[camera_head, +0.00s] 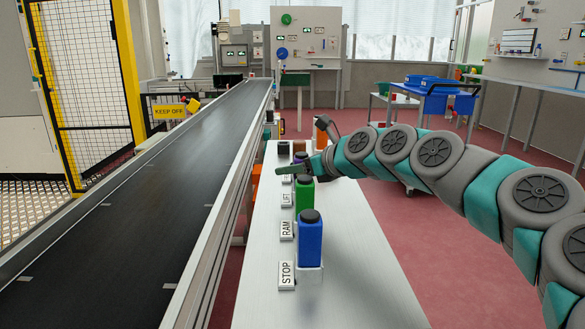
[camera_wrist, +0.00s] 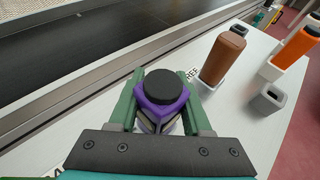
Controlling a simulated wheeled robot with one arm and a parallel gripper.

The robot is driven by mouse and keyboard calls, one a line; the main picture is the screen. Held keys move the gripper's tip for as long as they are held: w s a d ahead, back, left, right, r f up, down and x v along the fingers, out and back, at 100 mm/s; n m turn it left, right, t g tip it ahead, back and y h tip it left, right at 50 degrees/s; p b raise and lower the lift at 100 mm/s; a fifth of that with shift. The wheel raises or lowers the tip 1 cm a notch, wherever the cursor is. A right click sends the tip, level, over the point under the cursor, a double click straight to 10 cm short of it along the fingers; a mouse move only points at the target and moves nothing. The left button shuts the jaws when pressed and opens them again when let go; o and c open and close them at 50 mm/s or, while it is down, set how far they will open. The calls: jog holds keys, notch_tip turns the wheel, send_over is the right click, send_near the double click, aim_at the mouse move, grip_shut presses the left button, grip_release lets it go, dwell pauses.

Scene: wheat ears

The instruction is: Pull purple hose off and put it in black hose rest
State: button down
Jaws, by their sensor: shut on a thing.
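The purple hose (camera_wrist: 160,104) is a short purple body with a black cap, seen in the wrist view between the two green fingers of my gripper (camera_wrist: 160,100). The fingers are shut on its sides. Its lower end is mostly hidden, so I cannot tell whether it is still seated. In the head view my gripper (camera_head: 290,170) is over the white bench, behind the green hose, and largely hides the purple one. A small black block (camera_head: 284,147) at the bench's far end may be the black hose rest. I cannot be sure.
A green hose (camera_head: 305,200) and a blue hose (camera_head: 310,242) stand nearer on the bench. A brown hose (camera_wrist: 222,60), an orange hose (camera_wrist: 297,48) and an empty grey socket (camera_wrist: 268,98) are to the right in the wrist view. The conveyor (camera_head: 120,220) runs along the left.

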jog(key=shift+r+p, duration=0.45)
jog(key=shift+r, duration=0.05)
jog(key=c, duration=0.8)
grip_release()
jog(key=shift+c, duration=0.2)
grip_shut()
jog(key=shift+r, duration=0.1)
jog(key=shift+r+p, duration=0.8)
jog(key=shift+r, duration=0.25)
